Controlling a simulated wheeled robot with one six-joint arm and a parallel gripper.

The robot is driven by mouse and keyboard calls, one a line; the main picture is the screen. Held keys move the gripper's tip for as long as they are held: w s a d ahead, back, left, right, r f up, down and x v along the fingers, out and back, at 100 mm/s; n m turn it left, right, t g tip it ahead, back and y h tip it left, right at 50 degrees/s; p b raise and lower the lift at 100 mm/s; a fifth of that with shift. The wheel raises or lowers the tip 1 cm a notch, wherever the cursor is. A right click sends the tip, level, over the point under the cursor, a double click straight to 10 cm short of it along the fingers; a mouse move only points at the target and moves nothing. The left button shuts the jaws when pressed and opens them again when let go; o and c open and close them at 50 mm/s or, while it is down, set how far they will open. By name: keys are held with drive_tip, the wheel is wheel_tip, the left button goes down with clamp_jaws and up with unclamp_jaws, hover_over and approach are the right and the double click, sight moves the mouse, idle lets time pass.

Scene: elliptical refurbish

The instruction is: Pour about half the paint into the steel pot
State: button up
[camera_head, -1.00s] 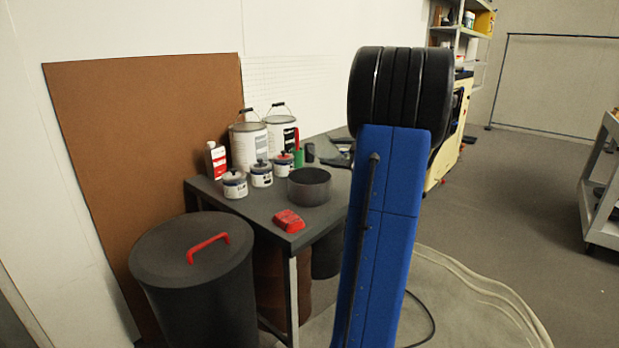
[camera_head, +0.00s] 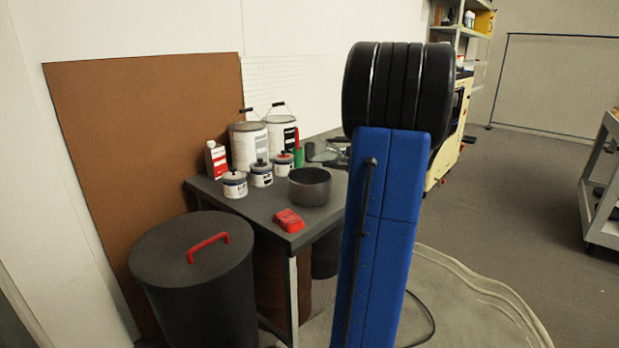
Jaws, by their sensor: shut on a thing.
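The steel pot (camera_head: 311,196) is a dark grey, round, open vessel. It stands upright on the dark table (camera_head: 262,213), near its right side. Two large white paint cans (camera_head: 247,153) with wire handles stand at the back. Three smaller lidded tins (camera_head: 234,188) stand in a row in front of them. I cannot tell which vessel holds the paint to be poured. My arm's blue link and black joint fill the centre right and hide what lies behind. My gripper cannot be made out. Grey and greenish shapes (camera_head: 322,152) beside the arm are too small to identify.
A red block (camera_head: 289,221) lies near the front edge. A dark bin (camera_head: 195,272) with a red handle stands before the table. A shelved cart (camera_head: 601,190) is far right, with open floor between.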

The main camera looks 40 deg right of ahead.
drive_tip(key=shift+a+r+n, duration=0.15)
drive_tip(key=shift+r+n, duration=0.3)
drive_tip(key=shift+n, duration=0.05)
idle(0.4)
drive_tip(key=shift+a+f+n+h, duration=0.15)
drive_tip(key=shift+a+n+h, duration=0.1)
drive_tip(key=shift+n+h, duration=0.2)
idle(1.7)
drive_tip(key=shift+d+m+y, duration=0.25)
drive_tip(key=shift+d+m, duration=0.05)
drive_tip(key=shift+m, duration=0.05)
drive_tip(key=shift+d+f+m+y, duration=0.25)
drive_tip(key=shift+f+m+y, duration=0.2)
drive_tip(key=shift+m, duration=0.45)
drive_tip(key=shift+r+m, duration=0.2)
drive_tip(key=shift+m, duration=0.2)
drive_tip(key=shift+r+m+t+y, duration=0.1)
drive_tip(key=shift+m+t+y, duration=0.25)
drive_tip(key=shift+m, duration=0.25)
